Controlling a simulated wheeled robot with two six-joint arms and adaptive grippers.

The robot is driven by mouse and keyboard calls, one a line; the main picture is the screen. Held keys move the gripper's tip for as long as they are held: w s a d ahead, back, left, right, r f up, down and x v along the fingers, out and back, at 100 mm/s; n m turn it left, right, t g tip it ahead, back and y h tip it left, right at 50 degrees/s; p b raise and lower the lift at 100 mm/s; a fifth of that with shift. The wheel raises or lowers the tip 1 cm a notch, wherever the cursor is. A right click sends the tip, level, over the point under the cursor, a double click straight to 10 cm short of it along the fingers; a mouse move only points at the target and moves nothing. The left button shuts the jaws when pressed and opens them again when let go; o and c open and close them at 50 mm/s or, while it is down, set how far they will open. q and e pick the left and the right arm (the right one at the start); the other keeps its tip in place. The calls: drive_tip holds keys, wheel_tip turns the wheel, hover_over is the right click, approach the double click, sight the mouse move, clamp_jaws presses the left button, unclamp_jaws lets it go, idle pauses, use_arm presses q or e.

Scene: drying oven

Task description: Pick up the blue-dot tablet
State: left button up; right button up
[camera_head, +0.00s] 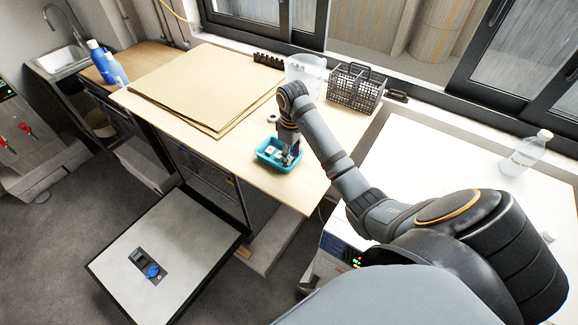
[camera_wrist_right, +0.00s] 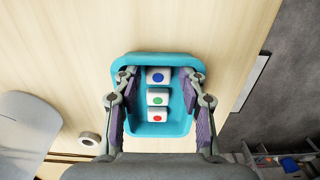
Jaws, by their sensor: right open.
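The blue-dot tablet (camera_wrist_right: 158,76) is a white block with a blue dot, lying in a teal tray (camera_wrist_right: 160,129). In the right wrist view it is the farthest of a row of three; the green-dot tablet (camera_wrist_right: 158,97) and the red-dot tablet (camera_wrist_right: 158,116) lie nearer. My right gripper (camera_wrist_right: 160,77) is open, its fingers on either side of the blue-dot tablet and apart from it. In the head view the right gripper (camera_head: 290,157) points down over the tray (camera_head: 266,157), hiding part of it. My left gripper is in neither view.
The tray stands on a wooden table (camera_head: 305,185). Cardboard sheets (camera_head: 205,85) lie to the left. A clear container (camera_head: 305,72) and a dark wire basket (camera_head: 356,88) stand behind. A small white ring (camera_wrist_right: 89,139) lies outside the tray. An open oven door (camera_head: 165,265) is below.

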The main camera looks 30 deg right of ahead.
drive_tip(key=shift+w+f, duration=0.1)
drive_tip(key=shift+f, duration=0.7)
drive_tip(key=shift+w+d+r, duration=0.1)
drive_tip(key=shift+r, duration=0.1)
drive_tip(key=shift+c, duration=1)
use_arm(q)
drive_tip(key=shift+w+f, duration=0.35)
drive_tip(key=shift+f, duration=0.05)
use_arm(e)
drive_tip(key=c, duration=0.4)
